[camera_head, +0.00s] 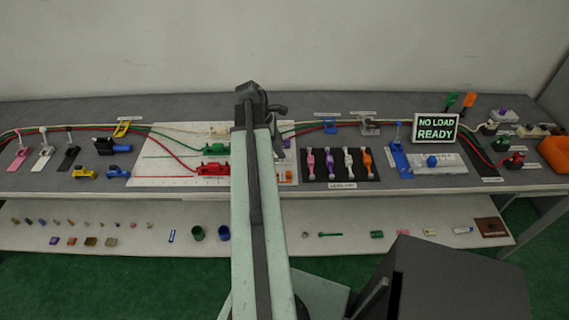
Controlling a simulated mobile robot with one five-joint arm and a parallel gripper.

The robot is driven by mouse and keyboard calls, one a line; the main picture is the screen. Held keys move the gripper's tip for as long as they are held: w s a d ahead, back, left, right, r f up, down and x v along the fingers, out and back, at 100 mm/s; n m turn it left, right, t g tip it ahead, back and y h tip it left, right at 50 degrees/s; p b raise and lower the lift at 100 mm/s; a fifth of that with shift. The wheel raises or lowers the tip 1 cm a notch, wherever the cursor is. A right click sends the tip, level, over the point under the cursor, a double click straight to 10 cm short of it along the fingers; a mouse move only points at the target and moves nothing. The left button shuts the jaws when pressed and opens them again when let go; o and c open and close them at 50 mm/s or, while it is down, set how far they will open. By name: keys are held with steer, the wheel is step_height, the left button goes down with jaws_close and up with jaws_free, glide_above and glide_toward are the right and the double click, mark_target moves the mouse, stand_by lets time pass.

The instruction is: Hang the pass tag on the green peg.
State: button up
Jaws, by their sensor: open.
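My pale green arm reaches up the middle of the view. The dark end of my arm, with my gripper (262,104), is above the bench near its back edge. It is open, and I see nothing held in it; its fingertips are hard to make out. An upright green piece (450,100) stands at the back right beside an orange one; I cannot tell whether it is the green peg. A green rod (330,235) lies on the lower shelf. I cannot pick out the pass tag for sure among the small items, and my arm hides part of the bench.
The grey bench (90,113) carries levers, a white board (150,170) with red and green fixtures, a black panel (355,183) of coloured handles and a sign (436,129) reading "NO LOAD READY". The lower shelf (120,215) holds several small parts and cups. Cables cross the bench.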

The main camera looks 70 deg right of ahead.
mark_target(287, 155)
steer(key=b+x, duration=0.3)
steer(key=x, duration=0.1)
steer(key=shift+s+d+f+b, duration=0.2)
steer(key=shift+s+f+b, duration=0.05)
steer(key=shift+f+b, duration=0.05)
steer(key=shift+r, duration=0.15)
jaws_close()
steer(key=shift+r, duration=0.1)
